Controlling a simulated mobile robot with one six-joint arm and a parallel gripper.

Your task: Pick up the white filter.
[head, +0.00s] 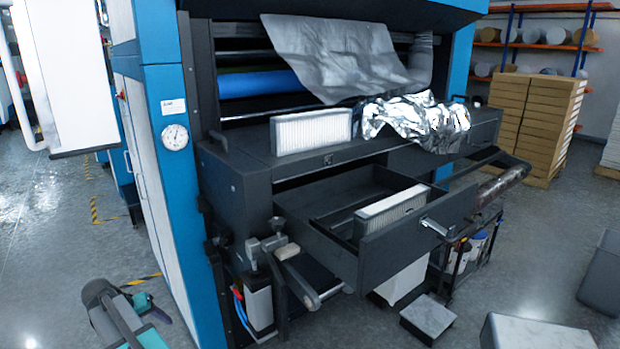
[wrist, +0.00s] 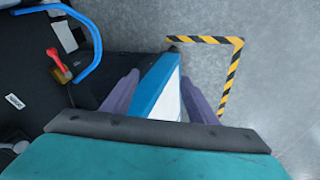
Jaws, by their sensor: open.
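A white pleated filter (head: 311,132) stands upright on the dark ledge of the laminating machine. A second white pleated filter (head: 392,209) stands in the open drawer (head: 395,247) below, against its front; its lower part is hidden by the drawer wall. In the wrist view my gripper (wrist: 159,80) is open, its two purple fingers apart with nothing held between them. Neither filter shows in the wrist view. In the head view, part of my teal and grey arm shows at the lower left, well away from both filters.
Crumpled silver foil (head: 418,118) lies right of the ledge filter, and a grey sheet (head: 345,55) hangs above. A clamp and roller assembly (head: 285,265) sticks out left of the drawer. A blue machine column (head: 180,180) stands between my arm and the drawer. Stacked boxes (head: 535,120) stand at right.

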